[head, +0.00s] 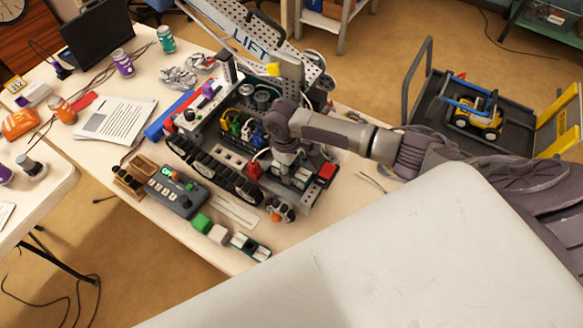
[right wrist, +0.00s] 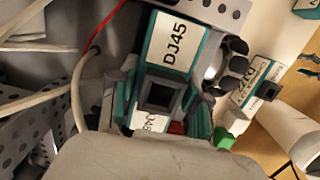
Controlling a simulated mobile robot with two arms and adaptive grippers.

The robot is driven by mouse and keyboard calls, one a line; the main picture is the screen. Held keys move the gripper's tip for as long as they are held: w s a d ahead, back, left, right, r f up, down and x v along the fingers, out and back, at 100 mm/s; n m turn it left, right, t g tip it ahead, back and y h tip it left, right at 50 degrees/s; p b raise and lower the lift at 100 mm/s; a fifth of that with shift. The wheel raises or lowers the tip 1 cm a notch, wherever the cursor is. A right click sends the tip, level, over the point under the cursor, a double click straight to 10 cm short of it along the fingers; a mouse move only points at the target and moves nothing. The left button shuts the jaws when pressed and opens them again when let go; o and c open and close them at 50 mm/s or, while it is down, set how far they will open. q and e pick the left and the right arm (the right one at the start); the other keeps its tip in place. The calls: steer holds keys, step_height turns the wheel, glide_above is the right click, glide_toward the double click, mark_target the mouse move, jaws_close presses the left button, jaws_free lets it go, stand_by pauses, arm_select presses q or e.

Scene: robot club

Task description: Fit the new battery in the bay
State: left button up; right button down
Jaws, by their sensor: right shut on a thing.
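The tracked robot (head: 215,165) stands on the table, its top open with coloured connectors and wires. My right gripper (head: 287,160) is low over the robot's near right end. It is shut on a teal battery with a white DJ45 label, seen close up in the right wrist view (right wrist: 172,42). A second DJ45 label shows upside down below it; I cannot tell if it is the same battery. The bay is mostly hidden by the gripper, so I cannot tell how far in the battery is. Another teal and white battery (head: 250,247) lies on the table. My left gripper is not in view.
A red wire (right wrist: 105,25) and a pale cable (right wrist: 77,85) run close to my right gripper.

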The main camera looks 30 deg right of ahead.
steer(key=shift+f, duration=0.15)
steer(key=shift+c, duration=2.2)
jaws_free()
steer(key=shift+f, duration=0.1)
step_height(320, 180, up, 5)
steer(key=p, duration=0.5)
steer(key=shift+p, duration=0.3)
steer(key=shift+r, duration=1.1)
